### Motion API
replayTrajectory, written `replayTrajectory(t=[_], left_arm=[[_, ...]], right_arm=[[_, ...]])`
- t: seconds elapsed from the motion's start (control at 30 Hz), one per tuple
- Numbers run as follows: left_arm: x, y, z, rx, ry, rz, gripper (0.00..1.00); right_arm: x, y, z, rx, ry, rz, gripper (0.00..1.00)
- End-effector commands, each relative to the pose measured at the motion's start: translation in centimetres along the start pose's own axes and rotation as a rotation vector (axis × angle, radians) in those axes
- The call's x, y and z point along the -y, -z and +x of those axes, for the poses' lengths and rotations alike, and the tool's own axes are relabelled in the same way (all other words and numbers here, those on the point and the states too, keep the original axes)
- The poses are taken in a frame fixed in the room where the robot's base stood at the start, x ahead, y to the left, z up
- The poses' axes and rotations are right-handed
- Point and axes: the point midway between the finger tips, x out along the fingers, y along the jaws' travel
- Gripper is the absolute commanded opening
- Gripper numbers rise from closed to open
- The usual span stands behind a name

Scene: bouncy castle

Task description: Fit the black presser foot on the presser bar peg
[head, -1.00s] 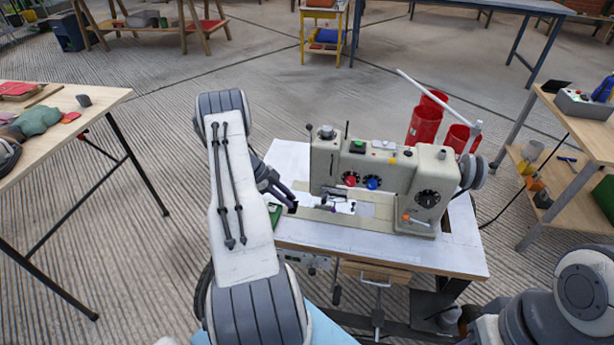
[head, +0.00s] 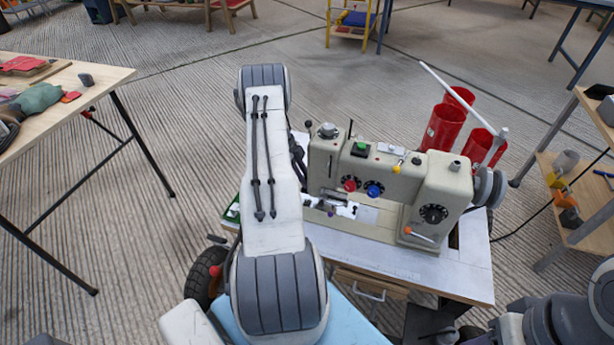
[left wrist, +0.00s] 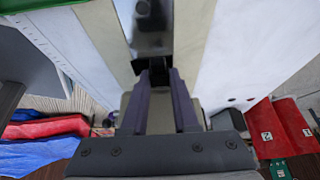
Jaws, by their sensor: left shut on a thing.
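The beige sewing machine (head: 390,185) stands on a white-topped table (head: 465,265). My left gripper (left wrist: 160,77) is over the machine's bed in the left wrist view, with its two dark fingers shut on a small dark piece, which looks like the black presser foot (left wrist: 158,66). In the head view my left arm hides most of this gripper, beside the left end of the machine. I cannot make out the presser bar peg, or whether the foot touches it. My right gripper is out of view; only part of my right arm shows at lower right.
Red cylinders (head: 443,127) stand behind the machine. A white rod (head: 455,93) slants up there. A wooden table (head: 85,75) with cloths is at left, and a wooden shelf unit (head: 590,195) is at right.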

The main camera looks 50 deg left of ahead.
Motion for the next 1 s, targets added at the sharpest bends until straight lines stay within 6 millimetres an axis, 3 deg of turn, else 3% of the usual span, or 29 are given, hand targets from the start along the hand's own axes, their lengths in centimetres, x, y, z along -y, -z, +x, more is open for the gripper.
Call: replayTrajectory(t=[0.37,0.6,1.0], left_arm=[[0.0,-1.6,3.5,-0.001,0.000,0.001,0.00],[0.0,0.3,3.8,-0.002,-0.003,0.004,0.00],[0.1,0.5,4.1,-0.002,-0.001,0.002,0.00]], right_arm=[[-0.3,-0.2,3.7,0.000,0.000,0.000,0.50],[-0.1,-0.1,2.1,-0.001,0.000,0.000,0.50],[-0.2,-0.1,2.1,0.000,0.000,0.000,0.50]])
